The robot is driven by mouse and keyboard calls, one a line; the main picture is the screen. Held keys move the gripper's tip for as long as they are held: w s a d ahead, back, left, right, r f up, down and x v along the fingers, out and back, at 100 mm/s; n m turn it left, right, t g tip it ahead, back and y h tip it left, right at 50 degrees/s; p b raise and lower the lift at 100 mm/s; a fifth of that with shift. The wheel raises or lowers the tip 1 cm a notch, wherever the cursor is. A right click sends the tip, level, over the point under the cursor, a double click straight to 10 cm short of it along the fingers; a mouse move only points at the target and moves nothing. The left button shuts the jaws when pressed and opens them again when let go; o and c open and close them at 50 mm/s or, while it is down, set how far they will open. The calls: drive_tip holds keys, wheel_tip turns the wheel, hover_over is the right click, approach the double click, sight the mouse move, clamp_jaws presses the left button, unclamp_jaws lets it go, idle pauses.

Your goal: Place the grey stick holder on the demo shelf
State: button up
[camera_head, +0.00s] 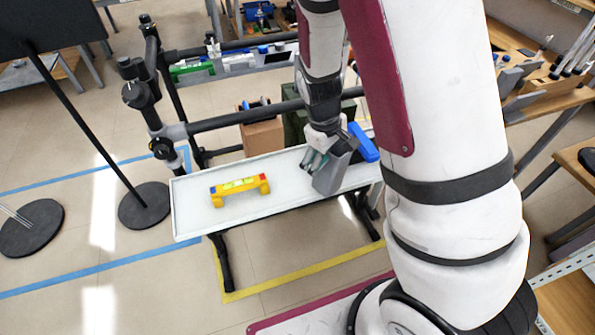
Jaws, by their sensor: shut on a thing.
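The grey stick holder (332,175) is a grey, box-like piece at the right part of the white demo shelf (193,220). My gripper (318,160) comes down from above and is shut on the holder, at its upper left side. The holder looks tilted. Its lower end overlaps the shelf surface in the picture, and I cannot tell whether it touches or hangs just above. The gripper hides part of the holder.
A yellow bridge-shaped block piece (239,188) stands on the shelf's left part. A blue thing (363,142) is close to the holder's right. A dark rail (230,118) runs behind the shelf, with a cardboard box (262,135) beyond. The shelf between the yellow piece and the holder is clear.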

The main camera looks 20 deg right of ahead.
sight(331, 177)
drive_tip(key=s+f+n+b, duration=0.1)
drive_tip(key=s+f+n, duration=0.1)
drive_tip(key=f, duration=0.1)
drive_tip(key=s+f+n+t+h+b, duration=0.1)
drive_tip(key=shift+s+a+f+b, duration=0.15)
drive_tip(key=shift+s+a+b, duration=0.1)
drive_tip(key=shift+b, duration=0.1)
drive_tip(key=w+a+f, duration=0.1)
drive_tip(key=w+f, duration=0.1)
drive_tip(key=w, duration=0.5)
drive_tip(key=w+a+f+b, duration=0.1)
drive_tip(key=w+f, duration=0.2)
drive_tip(key=w, duration=0.5)
drive_tip(key=shift+w+a, duration=0.25)
drive_tip(key=shift+w, duration=0.05)
drive_tip(key=o, duration=2.2)
drive_tip(key=shift+f, duration=0.1)
